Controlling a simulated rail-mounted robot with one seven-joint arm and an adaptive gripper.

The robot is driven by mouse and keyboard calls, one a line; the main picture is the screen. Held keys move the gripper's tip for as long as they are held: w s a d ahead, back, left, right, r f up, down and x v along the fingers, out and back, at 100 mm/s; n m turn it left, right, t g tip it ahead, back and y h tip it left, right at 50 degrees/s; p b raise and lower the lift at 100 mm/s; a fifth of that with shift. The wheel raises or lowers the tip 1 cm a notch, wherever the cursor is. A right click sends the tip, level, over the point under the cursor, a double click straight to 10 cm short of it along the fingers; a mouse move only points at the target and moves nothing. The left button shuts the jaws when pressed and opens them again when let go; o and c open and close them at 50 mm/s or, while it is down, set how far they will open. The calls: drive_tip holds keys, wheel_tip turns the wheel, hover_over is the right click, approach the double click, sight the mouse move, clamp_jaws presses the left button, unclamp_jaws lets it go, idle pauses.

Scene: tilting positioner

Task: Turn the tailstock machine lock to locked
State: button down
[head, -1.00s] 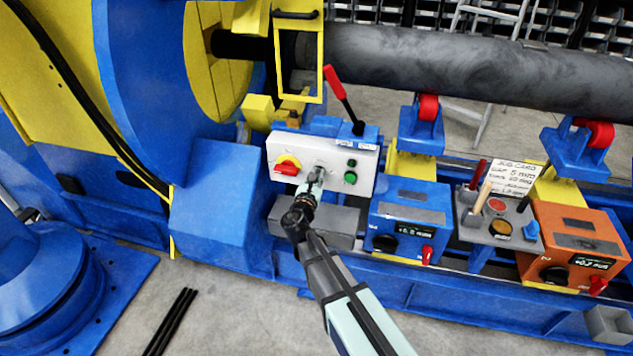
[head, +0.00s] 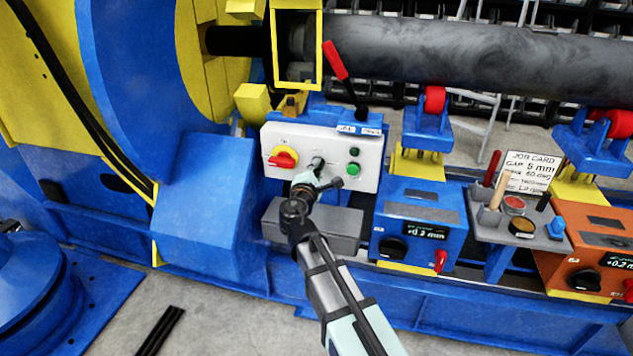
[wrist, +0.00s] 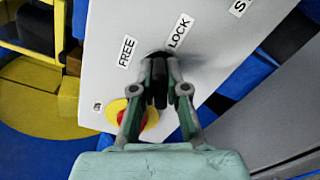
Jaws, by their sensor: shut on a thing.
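The tailstock lock is a small dark handle (wrist: 160,92) on the white panel, beside the printed words FREE and LOCK in the wrist view. My gripper (wrist: 160,75) is shut on this handle, one finger on each side. The fingers hide part of the handle, and I cannot tell exactly which word it points to. In the head view my gripper (head: 317,172) is at the middle of the white control panel (head: 372,152), between a red-and-yellow switch (head: 283,157) and green buttons (head: 353,168).
A red-handled lever (head: 336,62) rises behind the panel. A grey block (head: 338,228) lies below my gripper. A blue box with a display (head: 415,215) and a tool tray (head: 482,222) stand to the right. The large blue positioner (head: 125,80) is at left.

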drive_tip(key=m+b, duration=0.1)
drive_tip(key=b, duration=0.1)
drive_tip(key=m+b, duration=0.2)
drive_tip(key=shift+f, duration=0.3)
drive_tip(key=shift+r+m+b, duration=0.15)
drive_tip(key=shift+m+b, duration=1.15)
drive_tip(key=c, duration=1.2)
unclamp_jaws()
drive_tip(key=s, duration=0.4)
drive_tip(key=s+a, duration=0.1)
drive_tip(key=s, duration=0.3)
drive_tip(key=s+a, duration=0.1)
drive_tip(key=s, duration=0.2)
drive_tip(key=shift+s+a, duration=0.15)
drive_tip(key=shift+s, duration=0.25)
